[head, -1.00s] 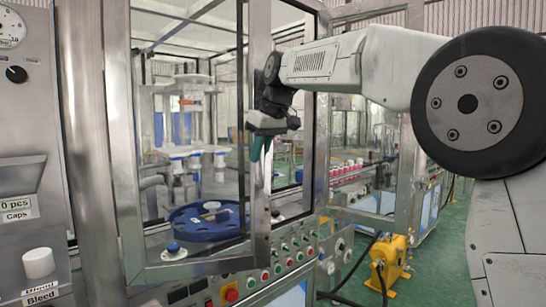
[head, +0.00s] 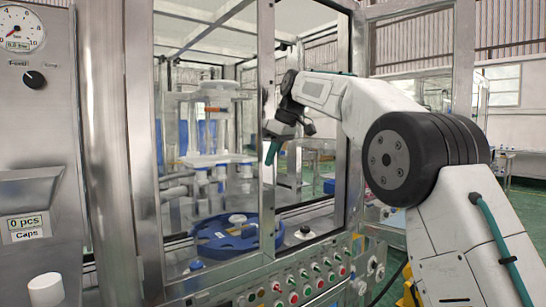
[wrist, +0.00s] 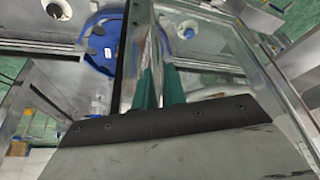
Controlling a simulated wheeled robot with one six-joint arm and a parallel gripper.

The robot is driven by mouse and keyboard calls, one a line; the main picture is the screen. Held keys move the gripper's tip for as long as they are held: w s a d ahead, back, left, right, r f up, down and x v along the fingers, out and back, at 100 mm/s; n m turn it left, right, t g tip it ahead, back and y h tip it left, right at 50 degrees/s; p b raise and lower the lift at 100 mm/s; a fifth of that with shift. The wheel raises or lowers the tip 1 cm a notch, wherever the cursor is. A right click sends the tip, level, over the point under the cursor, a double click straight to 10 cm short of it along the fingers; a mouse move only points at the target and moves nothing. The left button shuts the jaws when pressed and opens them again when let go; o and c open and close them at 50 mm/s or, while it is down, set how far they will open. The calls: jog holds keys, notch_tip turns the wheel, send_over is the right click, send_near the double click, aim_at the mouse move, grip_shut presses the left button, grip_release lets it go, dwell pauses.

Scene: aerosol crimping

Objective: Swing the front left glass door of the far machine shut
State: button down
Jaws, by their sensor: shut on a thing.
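The front left glass door (head: 212,110) of the far machine is a clear pane in a metal frame. Its free-side upright (head: 266,60) stands near the middle of the machine's front. The door looks nearly in line with the front; whether it is fully closed I cannot tell. My gripper (head: 272,153) is at this upright, about halfway up, its green fingers closed on it. In the wrist view the fingers (wrist: 158,88) grip the metal upright (wrist: 141,50) from both sides. The exact contact is partly hidden.
A blue round turntable (head: 225,238) sits inside the machine behind the glass. A panel of coloured buttons (head: 315,283) runs below the front. A nearer machine with a gauge (head: 18,30) and a white knob (head: 44,288) stands at the left.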

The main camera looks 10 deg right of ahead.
jog(key=shift+w+a+r, duration=0.1)
jog(key=shift+a+r, duration=0.05)
jog(key=shift+r, duration=0.05)
jog(key=c, duration=1.6)
grip_release()
jog(key=shift+w+a, duration=0.1)
jog(key=shift+w, duration=0.05)
jog(key=shift+o, duration=0.7)
jog(key=shift+a+f, duration=0.1)
jog(key=shift+f, duration=0.05)
jog(key=shift+d, duration=0.3)
jog(key=v, duration=0.7)
jog(key=shift+r, duration=0.35)
jog(key=shift+d, duration=0.15)
